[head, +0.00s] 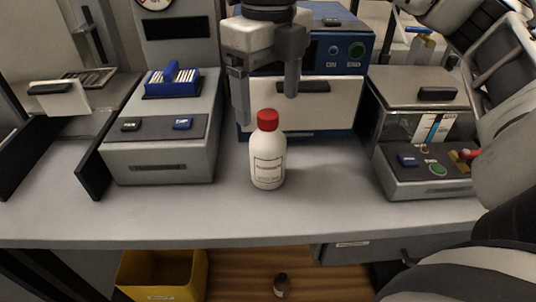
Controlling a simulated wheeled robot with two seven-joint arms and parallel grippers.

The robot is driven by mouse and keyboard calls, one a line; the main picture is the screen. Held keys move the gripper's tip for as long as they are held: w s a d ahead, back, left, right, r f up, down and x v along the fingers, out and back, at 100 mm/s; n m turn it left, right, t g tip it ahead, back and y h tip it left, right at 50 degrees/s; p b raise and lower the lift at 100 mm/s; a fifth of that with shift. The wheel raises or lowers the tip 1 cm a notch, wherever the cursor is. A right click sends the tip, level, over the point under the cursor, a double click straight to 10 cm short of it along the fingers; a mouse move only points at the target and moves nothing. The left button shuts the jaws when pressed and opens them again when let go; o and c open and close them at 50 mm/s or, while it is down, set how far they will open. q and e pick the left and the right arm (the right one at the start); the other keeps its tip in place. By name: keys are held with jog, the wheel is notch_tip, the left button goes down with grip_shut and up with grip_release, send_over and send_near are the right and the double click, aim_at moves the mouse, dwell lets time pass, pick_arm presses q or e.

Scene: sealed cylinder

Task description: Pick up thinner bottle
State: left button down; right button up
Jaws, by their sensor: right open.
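A white bottle (267,160) with a red cap and a pale label stands upright on the grey bench, near the middle of the head view. The label text is too small to read. My right gripper (267,109) points down above and slightly behind the bottle. Its two fingers are spread apart, with nothing between them that I can make out. The fingertips are near the height of the cap in the picture; I cannot tell whether they touch it. My left gripper is not in view.
Behind the bottle stands a blue-and-white machine (345,100). A grey device with a blue rack (172,84) is at left, and a device with buttons (437,170) at right. A yellow bin (162,275) and a small dark bottle (281,286) are below the bench's front edge.

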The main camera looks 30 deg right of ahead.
aim_at(268, 132)
jog(key=shift+f, duration=3.6)
jog(key=shift+r, duration=0.1)
jog(key=c, duration=1.2)
